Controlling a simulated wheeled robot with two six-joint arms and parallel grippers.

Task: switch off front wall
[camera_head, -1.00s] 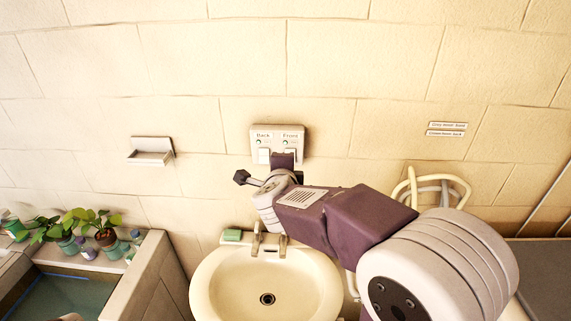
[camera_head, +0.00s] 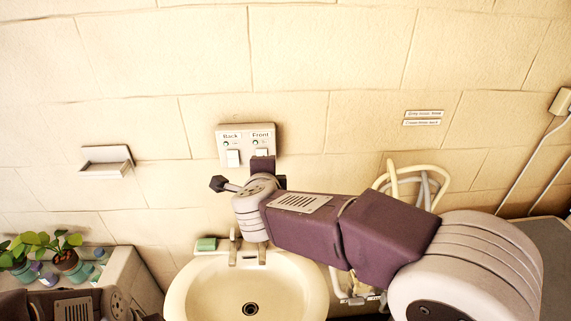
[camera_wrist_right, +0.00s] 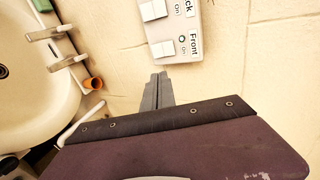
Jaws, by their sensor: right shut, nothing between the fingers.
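The white switch panel (camera_head: 246,132) is on the wall above the basin, with a "Back" rocker (camera_head: 233,158) on the left and a "Front" rocker (camera_head: 262,152) on the right. In the right wrist view, the Front rocker (camera_wrist_right: 162,48) is beside a green-lit lamp (camera_wrist_right: 182,40) and the word "On". My right gripper (camera_head: 263,162) is shut and empty just below the Front rocker. In the right wrist view, its fingertips (camera_wrist_right: 159,76) are close below the panel's lower edge, and contact cannot be told. My left gripper is out of view; only part of my left arm shows bottom left.
The basin (camera_head: 247,290) with taps (camera_head: 234,250) and a green soap (camera_head: 207,244) stands below. A wall soap dish (camera_head: 106,162) and potted plants (camera_head: 68,258) are left. Pale hoses (camera_head: 418,180) hang at the right. The wall around the panel is clear.

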